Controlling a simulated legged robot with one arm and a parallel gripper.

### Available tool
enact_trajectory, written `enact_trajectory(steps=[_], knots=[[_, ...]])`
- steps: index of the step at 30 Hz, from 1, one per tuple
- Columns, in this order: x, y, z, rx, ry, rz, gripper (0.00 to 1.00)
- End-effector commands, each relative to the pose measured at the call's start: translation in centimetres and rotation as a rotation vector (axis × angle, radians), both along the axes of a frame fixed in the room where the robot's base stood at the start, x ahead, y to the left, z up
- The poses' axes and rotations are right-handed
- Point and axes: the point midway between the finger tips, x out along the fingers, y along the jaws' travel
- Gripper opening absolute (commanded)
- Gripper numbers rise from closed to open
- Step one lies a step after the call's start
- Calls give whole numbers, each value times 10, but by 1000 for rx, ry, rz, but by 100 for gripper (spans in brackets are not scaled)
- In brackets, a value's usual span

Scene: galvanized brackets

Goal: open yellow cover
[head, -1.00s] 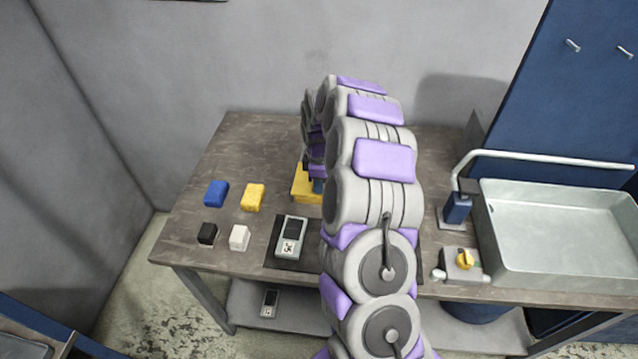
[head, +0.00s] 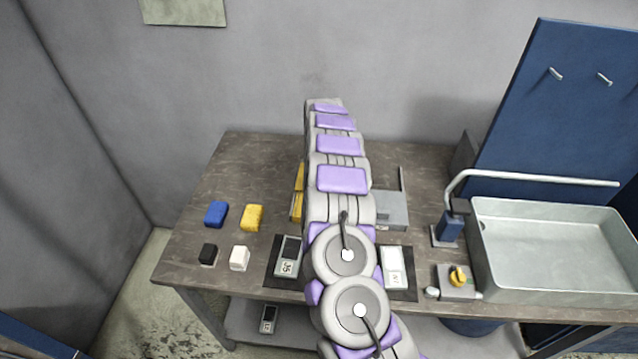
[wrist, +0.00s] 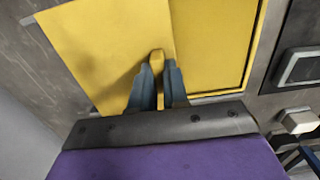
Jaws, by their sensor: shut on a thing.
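The yellow cover (wrist: 105,50) fills the upper left of the wrist view as a flat panel, skewed against a second yellow surface (wrist: 222,45) with a dark border on its right. My gripper (wrist: 158,72) has its two blue-grey fingers closed on a small yellow handle (wrist: 157,62) at the cover's edge. In the head view only a narrow yellow strip (head: 298,192) shows left of my arm. My arm hides the rest of the cover and my gripper there.
Blue (head: 215,214) and yellow (head: 251,217) sponges, a black block (head: 208,254) and a white block (head: 240,258) lie at left. Meters (head: 287,256) (head: 392,265) lie on dark mats. A grey box (head: 392,212) stands right of my arm. A sink (head: 555,250) with faucet (head: 450,228) is at right.

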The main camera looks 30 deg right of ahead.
Motion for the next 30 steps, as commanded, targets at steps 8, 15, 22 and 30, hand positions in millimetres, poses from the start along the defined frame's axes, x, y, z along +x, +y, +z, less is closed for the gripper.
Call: enact_trajectory(steps=[8, 15, 22, 30], knots=[[2, 0, 1, 1, -3, 1, 0], [1, 0, 0, 1, -2, 1, 31], [1, 0, 0, 0, -1, 1, 40], [2, -1, 12, 0, -4, 1, 40]])
